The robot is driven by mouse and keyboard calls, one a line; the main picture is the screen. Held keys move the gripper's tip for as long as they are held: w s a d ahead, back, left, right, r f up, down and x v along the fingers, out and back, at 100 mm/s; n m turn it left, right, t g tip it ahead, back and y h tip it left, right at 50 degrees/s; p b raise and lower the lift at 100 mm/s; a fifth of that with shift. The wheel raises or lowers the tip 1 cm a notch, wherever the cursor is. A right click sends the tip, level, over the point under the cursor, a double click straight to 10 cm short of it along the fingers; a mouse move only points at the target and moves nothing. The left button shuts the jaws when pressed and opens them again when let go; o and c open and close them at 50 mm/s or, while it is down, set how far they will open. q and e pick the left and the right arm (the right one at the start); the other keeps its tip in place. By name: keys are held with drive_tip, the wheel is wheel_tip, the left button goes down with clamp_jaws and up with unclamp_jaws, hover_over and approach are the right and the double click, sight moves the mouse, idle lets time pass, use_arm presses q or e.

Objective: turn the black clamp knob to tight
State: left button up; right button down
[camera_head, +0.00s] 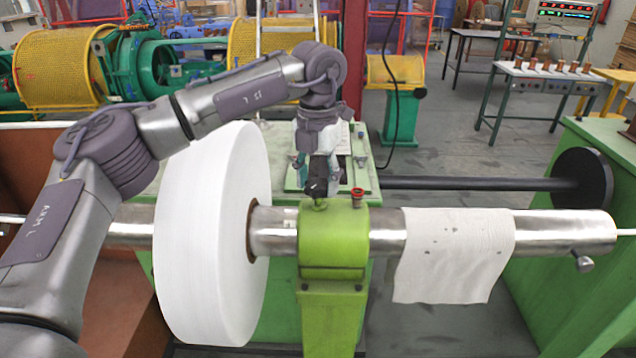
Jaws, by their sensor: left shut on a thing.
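My left arm reaches in from the left over the white roll, and its gripper (318,184) points down at the top of the green clamp block (334,240). The gripper is shut on the black clamp knob (315,189), a small dark piece above a brass-coloured stem on the block. The fingers partly hide the knob, so I cannot tell how far it is turned. The green block sits around the steel shaft (388,233). My right gripper is not in view.
A large white roll (210,240) sits on the shaft to the left. A red knob (357,197) stands close to the right of the gripper. A white cloth (455,255) hangs over the shaft. A black bar with a round disc (582,180) lies behind.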

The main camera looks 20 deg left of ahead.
use_arm(q)
drive_tip(key=m, duration=0.3)
drive_tip(key=shift+m, duration=0.4)
drive_tip(key=m, duration=0.4)
drive_tip(key=shift+w+a+m, duration=0.1)
drive_tip(key=shift+m, duration=0.2)
drive_tip(key=m, duration=0.4)
drive_tip(key=shift+r, duration=0.1)
drive_tip(key=m, duration=0.4)
drive_tip(key=shift+w, duration=0.15)
drive_tip(key=m+p, duration=0.1)
drive_tip(key=m, duration=0.5)
drive_tip(key=shift+w, duration=0.1)
drive_tip(key=m, duration=0.5)
drive_tip(key=shift+r+m, duration=0.1)
drive_tip(key=shift+m, duration=0.4)
drive_tip(key=o, duration=1.2)
drive_tip(key=shift+c, duration=0.2)
